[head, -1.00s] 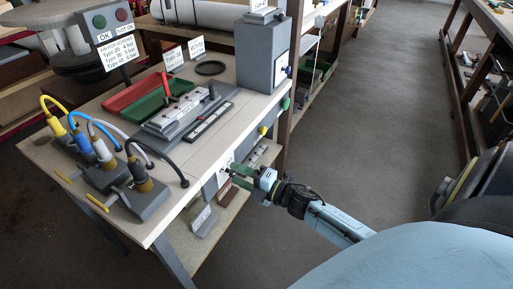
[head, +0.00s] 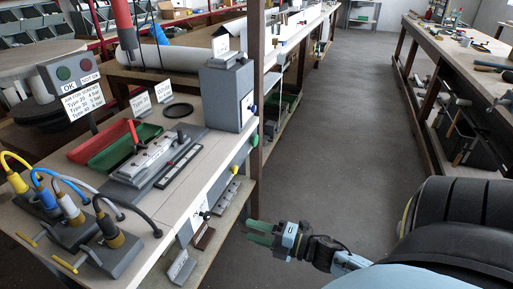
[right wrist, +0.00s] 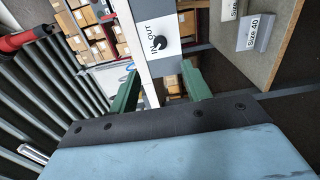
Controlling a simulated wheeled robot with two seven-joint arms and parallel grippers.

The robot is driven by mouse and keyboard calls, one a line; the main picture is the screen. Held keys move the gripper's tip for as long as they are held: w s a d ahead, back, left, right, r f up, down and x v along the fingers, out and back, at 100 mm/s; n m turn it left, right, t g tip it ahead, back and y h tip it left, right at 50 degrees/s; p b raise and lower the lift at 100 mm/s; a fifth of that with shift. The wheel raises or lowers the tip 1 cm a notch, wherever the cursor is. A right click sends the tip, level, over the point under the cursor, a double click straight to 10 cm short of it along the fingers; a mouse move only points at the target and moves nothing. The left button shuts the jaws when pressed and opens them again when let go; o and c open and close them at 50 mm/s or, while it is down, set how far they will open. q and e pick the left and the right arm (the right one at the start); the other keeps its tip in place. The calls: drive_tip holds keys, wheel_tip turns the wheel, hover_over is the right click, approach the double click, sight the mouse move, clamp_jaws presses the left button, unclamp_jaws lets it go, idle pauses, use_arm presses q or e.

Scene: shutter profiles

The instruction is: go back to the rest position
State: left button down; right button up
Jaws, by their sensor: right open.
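My right gripper (head: 260,232) is in the head view, in the open space off the front edge of the workbench (head: 190,215). Its green fingers are apart with nothing between them, and they also show in the right wrist view (right wrist: 160,90). Past the fingers, in the wrist view, is a white plate with a black knob (right wrist: 159,43) marked IN and OUT on the bench's front. The gripper is apart from the knob, which also shows in the head view (head: 205,215). My left gripper is not in view.
On the bench are a grey fixture (head: 150,160), a green tray (head: 125,147), a grey box (head: 228,95) and several colored hose fittings (head: 65,205). A lower shelf with size labels (head: 182,267) is under it. A second bench (head: 470,75) stands right. The floor aisle (head: 345,120) is clear.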

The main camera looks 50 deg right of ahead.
idle(0.3)
drive_tip(key=s+d+f+m+g+h+p, duration=0.1)
drive_tip(key=s+f+m+g+h, duration=0.25)
drive_tip(key=f+m, duration=0.45)
drive_tip(key=s+d+f+m+g+h+p, duration=0.1)
drive_tip(key=s+f+m+g+h, duration=0.2)
drive_tip(key=f, duration=0.9)
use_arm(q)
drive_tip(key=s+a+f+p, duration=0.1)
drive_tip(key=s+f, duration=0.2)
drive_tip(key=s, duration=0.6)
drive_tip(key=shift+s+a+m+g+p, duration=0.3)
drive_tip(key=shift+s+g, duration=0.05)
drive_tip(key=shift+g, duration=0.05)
use_arm(e)
drive_tip(key=s+a+f+m+g, duration=0.1)
drive_tip(key=s+f+m+g, duration=0.2)
drive_tip(key=s, duration=0.5)
drive_tip(key=s+a+f+m+g+h, duration=0.1)
drive_tip(key=s+a+f+m+g, duration=0.1)
drive_tip(key=s+f, duration=0.4)
drive_tip(key=s+a+f+m+g, duration=0.2)
drive_tip(key=s+f+m+g, duration=0.1)
drive_tip(key=s, duration=0.7)
wheel_tip(320, 180, down, 2)
drive_tip(key=shift+f+m+g, duration=0.1)
drive_tip(key=shift+m+g, duration=0.3)
drive_tip(key=shift+g, duration=0.15)
